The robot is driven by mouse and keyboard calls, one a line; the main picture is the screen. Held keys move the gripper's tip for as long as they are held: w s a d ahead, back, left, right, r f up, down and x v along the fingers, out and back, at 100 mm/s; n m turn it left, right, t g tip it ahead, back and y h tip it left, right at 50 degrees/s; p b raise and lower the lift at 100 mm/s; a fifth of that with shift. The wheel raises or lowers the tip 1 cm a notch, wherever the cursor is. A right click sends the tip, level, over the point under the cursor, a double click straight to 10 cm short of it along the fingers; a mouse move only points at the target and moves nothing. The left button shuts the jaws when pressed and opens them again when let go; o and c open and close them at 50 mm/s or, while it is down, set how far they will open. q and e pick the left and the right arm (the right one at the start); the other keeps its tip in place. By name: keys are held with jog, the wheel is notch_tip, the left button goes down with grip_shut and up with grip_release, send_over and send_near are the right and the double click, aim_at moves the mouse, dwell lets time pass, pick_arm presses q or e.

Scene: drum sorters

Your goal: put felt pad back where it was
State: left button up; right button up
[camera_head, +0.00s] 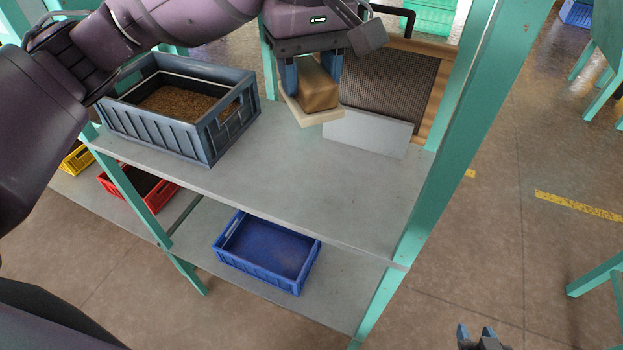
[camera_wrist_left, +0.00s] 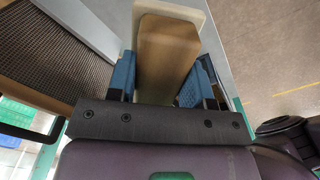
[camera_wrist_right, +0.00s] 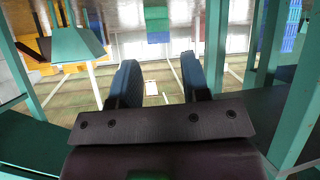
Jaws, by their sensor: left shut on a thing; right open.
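The felt pad (camera_head: 318,90) is a brown wooden-looking block with a cream layer underneath. My left gripper (camera_head: 313,78) is shut on it, one blue finger on each side. It is over the back right part of the grey upper shelf (camera_head: 290,185); I cannot tell whether its underside touches the shelf. In the left wrist view the pad (camera_wrist_left: 168,50) sits between the fingers (camera_wrist_left: 160,85). My right gripper (camera_head: 478,338) is open and empty, low at the bottom right, away from the shelf. Its spread fingers show in the right wrist view (camera_wrist_right: 160,82).
A blue-grey crate (camera_head: 185,138) with brown grains stands left on the upper shelf. A pale grey panel (camera_head: 368,133) and dark mesh (camera_head: 388,82) are right of the pad. Below are blue (camera_head: 265,272), red (camera_head: 112,190) and yellow (camera_head: 78,160) crates. The shelf's front middle is clear.

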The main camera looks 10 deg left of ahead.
pick_arm(q)
jog(key=shift+a+f, duration=0.1)
jog(key=shift+f, duration=0.2)
notch_tip(320, 180, down, 15)
jog(key=shift+s+f+p, duration=0.1)
jog(key=shift+f+p, duration=0.05)
jog(key=shift+p, duration=0.2)
notch_tip(320, 180, down, 3)
jog(key=shift+f, duration=0.35)
jog(key=o, duration=0.8)
jog(key=shift+o, duration=0.2)
pick_arm(e)
jog(key=shift+s+d+r, duration=0.1)
jog(key=shift+s+r, duration=0.2)
jog(key=shift+s, duration=0.15)
jog(key=shift+w, duration=0.1)
